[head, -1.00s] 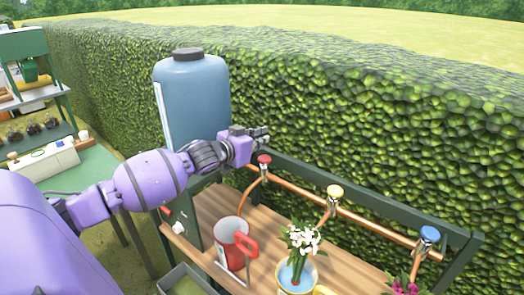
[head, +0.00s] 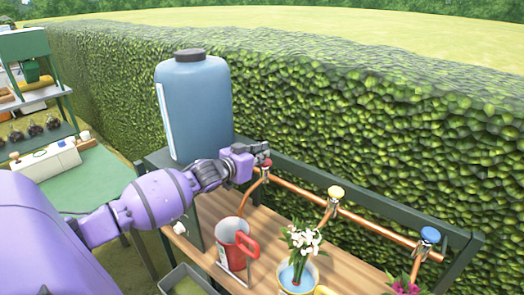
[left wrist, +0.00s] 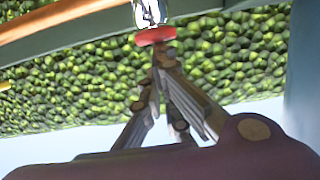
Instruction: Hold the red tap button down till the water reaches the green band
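The red tap button (head: 265,163) tops the leftmost tap on the copper pipe. It also shows in the left wrist view (left wrist: 156,37). My left gripper (head: 262,151) is at the button, with its fingertips drawn together and nothing between them. In the left wrist view the fingertips (left wrist: 162,54) meet the button's edge; I cannot tell whether they press it. A red jug (head: 228,257) with a red handle and a pale strip stands on the wooden bench below this tap. Its water level and a green band cannot be made out. My right gripper is out of view.
A yellow-topped tap (head: 335,192) and a blue-topped tap (head: 430,235) follow along the copper pipe (head: 380,228). A blue tank (head: 193,110) rises behind my left arm. A hedge backs the bench.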

